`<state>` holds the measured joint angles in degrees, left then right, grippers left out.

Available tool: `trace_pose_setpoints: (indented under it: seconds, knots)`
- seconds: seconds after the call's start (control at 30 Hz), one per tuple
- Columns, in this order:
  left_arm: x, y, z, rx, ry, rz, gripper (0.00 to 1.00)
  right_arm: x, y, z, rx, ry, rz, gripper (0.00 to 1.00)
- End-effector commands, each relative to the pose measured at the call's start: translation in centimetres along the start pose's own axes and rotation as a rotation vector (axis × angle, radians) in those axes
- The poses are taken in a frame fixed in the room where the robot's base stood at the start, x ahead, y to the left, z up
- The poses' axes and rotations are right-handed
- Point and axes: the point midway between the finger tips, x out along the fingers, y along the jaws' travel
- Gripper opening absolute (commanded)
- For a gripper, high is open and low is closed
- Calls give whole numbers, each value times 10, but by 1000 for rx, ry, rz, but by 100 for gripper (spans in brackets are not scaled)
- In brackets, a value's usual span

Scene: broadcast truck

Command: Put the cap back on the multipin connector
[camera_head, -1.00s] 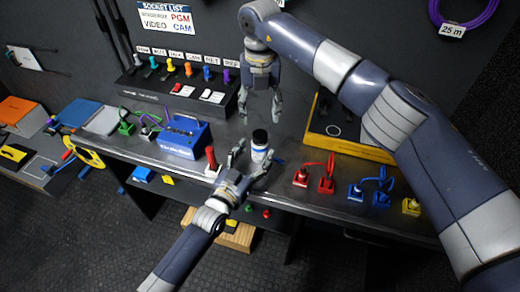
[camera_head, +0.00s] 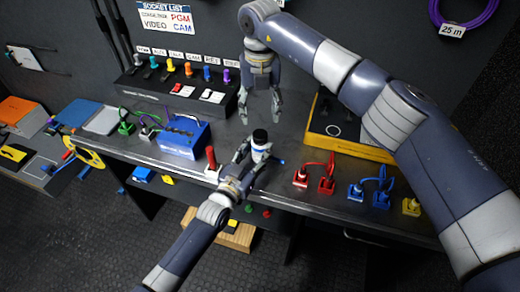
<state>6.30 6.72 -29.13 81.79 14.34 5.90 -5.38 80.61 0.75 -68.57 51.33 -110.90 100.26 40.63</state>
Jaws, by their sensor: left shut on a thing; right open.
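A small upright white cylinder (camera_head: 260,146) with a blue band and a black top stands at the front edge of the bench. My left gripper (camera_head: 255,156) is shut on it, with a finger on either side. I cannot tell for certain whether this is the multipin connector, or whether the black top is its cap. My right gripper (camera_head: 260,117) is open and empty, pointing down just above and behind the cylinder. No separate loose cap can be made out.
A red upright handle (camera_head: 211,157) stands close left of the cylinder, with a blue box (camera_head: 184,138) beyond. A socket panel (camera_head: 160,92) is behind. Red connectors (camera_head: 326,185) and blue connectors (camera_head: 382,198) lie right. A yellow-edged black case (camera_head: 350,147) sits behind them.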

Motion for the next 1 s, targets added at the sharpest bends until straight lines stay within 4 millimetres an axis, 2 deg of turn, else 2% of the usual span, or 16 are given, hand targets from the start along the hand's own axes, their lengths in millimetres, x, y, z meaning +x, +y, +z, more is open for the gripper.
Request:
trace_pose_setpoints:
  seconds: [0.17, 1.0]
  knots:
    - [0, 0, 0, 0, 0, 0, 0, -1, 0, 0, -186, -2, -2, 55]
    - [0, 0, 0, 1, -1, 0, 0, -1, 0, 0, -1682, -1, -3, 55]
